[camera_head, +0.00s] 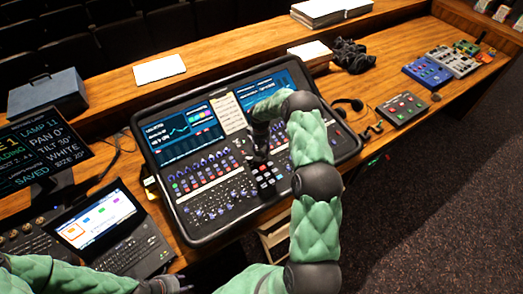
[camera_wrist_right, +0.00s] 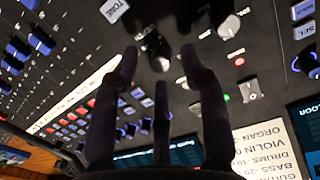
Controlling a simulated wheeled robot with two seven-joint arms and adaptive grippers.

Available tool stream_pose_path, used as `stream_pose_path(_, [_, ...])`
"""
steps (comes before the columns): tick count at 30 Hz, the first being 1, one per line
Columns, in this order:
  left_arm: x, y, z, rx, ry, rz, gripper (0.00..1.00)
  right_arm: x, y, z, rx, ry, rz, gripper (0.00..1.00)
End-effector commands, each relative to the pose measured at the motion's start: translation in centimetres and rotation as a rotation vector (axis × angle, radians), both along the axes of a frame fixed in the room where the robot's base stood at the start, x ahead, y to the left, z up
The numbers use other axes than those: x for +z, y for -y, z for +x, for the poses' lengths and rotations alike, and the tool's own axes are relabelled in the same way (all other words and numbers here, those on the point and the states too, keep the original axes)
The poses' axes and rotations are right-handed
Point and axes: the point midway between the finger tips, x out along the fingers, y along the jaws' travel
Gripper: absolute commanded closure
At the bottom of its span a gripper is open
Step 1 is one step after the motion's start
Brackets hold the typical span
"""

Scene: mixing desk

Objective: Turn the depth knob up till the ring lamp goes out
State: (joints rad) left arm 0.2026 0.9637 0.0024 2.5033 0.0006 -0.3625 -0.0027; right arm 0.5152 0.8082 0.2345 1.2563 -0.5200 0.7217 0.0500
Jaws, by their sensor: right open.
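The mixing desk (camera_head: 200,226) stands at the middle of the table. My right gripper (camera_head: 258,152) is over its centre, and its fingers are partly hidden by my arm. In the right wrist view the right gripper (camera_wrist_right: 160,58) is open, its dark fingers spread near a dark and pale knob (camera_wrist_right: 156,45). A silver knob (camera_wrist_right: 229,27) is to the right, with a red lamp (camera_wrist_right: 239,61) and a green lamp (camera_wrist_right: 226,97) below. I cannot read which knob is depth or tell which lamp is the ring lamp. My left gripper (camera_head: 172,285) is at the bottom edge, away from the desk controls.
A laptop (camera_head: 95,225) and a monitor (camera_head: 45,150) stand left of the desk. A headset (camera_head: 350,104), a grey button box (camera_head: 402,108) and a blue box (camera_head: 427,72) lie to the right. Papers (camera_head: 160,68) lie on the raised ledge behind.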

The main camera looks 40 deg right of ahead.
Motion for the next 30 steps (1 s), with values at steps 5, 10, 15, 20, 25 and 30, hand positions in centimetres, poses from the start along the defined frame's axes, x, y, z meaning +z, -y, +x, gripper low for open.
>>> stream_pose_path(5, [0.13, 0.00, -0.01, 0.000, 0.000, 0.000, 0.60, -1.12, 0.03, -0.01, 0.001, 0.000, 0.000, 0.56])
stream_pose_path(10, [0.13, 0.00, -0.01, 0.000, 0.000, 0.000, 0.60, -1.31, 0.03, -0.02, 0.000, 0.000, 0.000, 0.56])
stream_pose_path(15, [0.12, 0.00, -0.01, 0.000, 0.000, 0.000, 0.60, -1.30, 0.03, -0.02, 0.000, 0.000, 0.000, 0.67])
stream_pose_path(20, [0.12, 0.00, -0.01, 0.000, 0.000, 0.000, 0.60, -1.30, 0.02, -0.03, 0.000, 0.000, 0.000, 1.00])
stream_pose_path(25, [0.09, 0.00, -0.01, 0.000, 0.000, 0.000, 0.60, -1.34, -0.01, -0.08, -0.001, -0.002, 0.000, 1.00])
stream_pose_path(30, [-0.35, 0.00, 0.00, 0.000, 0.000, 0.000, 0.60, -1.45, -0.02, -0.11, -0.024, -0.002, 0.003, 1.00])
